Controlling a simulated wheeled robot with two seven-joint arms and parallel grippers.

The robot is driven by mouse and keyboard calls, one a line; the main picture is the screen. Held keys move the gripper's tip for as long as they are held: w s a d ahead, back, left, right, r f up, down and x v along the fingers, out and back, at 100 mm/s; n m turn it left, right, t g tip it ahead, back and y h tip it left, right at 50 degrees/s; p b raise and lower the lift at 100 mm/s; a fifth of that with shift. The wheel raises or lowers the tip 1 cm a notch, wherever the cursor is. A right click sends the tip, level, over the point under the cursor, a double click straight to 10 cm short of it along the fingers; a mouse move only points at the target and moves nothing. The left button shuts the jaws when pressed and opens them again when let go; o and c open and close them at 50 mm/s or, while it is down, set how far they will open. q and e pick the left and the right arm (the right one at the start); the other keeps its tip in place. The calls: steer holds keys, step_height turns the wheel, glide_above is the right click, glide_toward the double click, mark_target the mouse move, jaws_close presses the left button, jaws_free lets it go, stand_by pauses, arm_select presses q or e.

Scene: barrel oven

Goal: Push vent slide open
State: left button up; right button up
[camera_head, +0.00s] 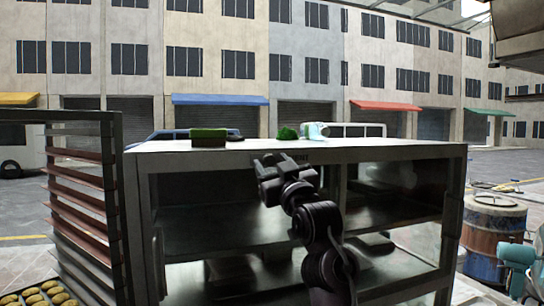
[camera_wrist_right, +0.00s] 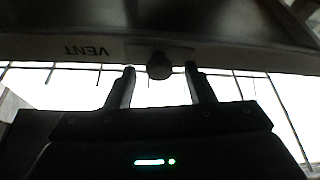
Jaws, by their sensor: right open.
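The vent slide shows in the right wrist view as a pale plate with a dark round knob (camera_wrist_right: 159,66), beside the upside-down word VENT (camera_wrist_right: 83,50) on a grey edge. My right gripper (camera_wrist_right: 160,72) is open, its two fingers apart on either side of the knob's position. I cannot tell whether they touch it. In the head view, my right gripper (camera_head: 268,172) is at the front upper edge of the white-topped metal cabinet (camera_head: 400,150), and its arm hides part of that edge. My left gripper is not in view.
The cabinet has open, dark shelves below its top. A green box (camera_head: 208,133), a green bunch (camera_head: 287,133) and a pale item (camera_head: 315,130) stand on top. A tray rack (camera_head: 85,200) stands at left, a rusty blue barrel (camera_head: 490,235) at right.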

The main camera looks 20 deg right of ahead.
steer(key=shift+w+r, duration=0.1)
steer(key=shift+w, duration=0.4)
